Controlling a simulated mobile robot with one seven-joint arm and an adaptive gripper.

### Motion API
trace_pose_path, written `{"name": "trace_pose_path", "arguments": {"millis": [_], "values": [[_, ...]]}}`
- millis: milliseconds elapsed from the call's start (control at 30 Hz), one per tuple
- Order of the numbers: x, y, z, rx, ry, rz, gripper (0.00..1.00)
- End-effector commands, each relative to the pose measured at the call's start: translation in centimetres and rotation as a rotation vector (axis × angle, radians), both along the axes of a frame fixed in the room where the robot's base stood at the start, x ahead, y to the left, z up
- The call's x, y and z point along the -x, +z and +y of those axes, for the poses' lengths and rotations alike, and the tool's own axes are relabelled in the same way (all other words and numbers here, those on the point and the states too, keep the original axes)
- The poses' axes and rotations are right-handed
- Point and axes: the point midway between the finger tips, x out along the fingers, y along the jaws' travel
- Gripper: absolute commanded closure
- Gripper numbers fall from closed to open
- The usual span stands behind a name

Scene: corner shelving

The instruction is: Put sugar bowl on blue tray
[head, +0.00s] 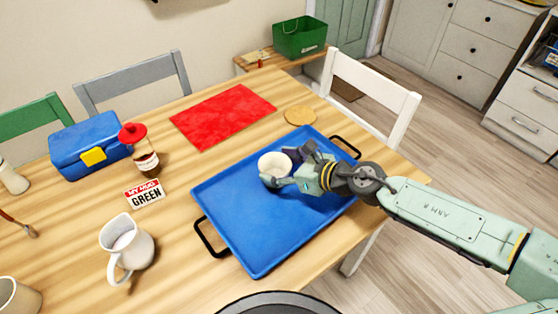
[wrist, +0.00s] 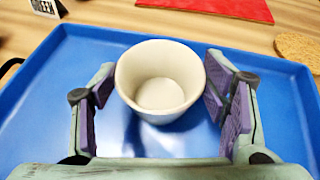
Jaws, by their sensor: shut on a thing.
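The sugar bowl (head: 274,164) appears as a small, plain white, open bowl over the left-middle part of the blue tray (head: 258,256). My gripper (head: 289,167) reaches in from the right and is shut on the bowl. In the wrist view, the bowl (wrist: 160,85) is upright and looks empty, between the purple-padded fingers. The tray's blue surface (wrist: 40,118) lies under it. The bowl's base is partly hidden, so I cannot tell whether it touches the tray. The tray lies on the wooden table and has black handles.
The rest of the tray is clear.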

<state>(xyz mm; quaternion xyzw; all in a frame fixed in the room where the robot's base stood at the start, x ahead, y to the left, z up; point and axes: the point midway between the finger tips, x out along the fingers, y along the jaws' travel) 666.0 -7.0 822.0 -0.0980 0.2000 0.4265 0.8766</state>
Motion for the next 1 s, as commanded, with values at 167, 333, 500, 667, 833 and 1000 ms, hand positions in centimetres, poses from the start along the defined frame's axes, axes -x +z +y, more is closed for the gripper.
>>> {"name": "trace_pose_path", "arguments": {"millis": [167,333,500,667,833,1000], "values": [[-0.05,-0.04,0.01,-0.001,0.000,-0.001,0.69],[-0.03,-0.26,0.01,0.000,0.000,0.000,0.30],[-0.04,-0.25,0.00,0.000,0.000,0.000,0.19],[-0.05,-0.25,0.00,0.000,0.000,0.000,0.12],[-0.04,-0.25,0.00,-0.001,0.000,0.001,0.12],[-0.05,0.27,0.00,-0.001,0.000,0.001,0.12]]}}
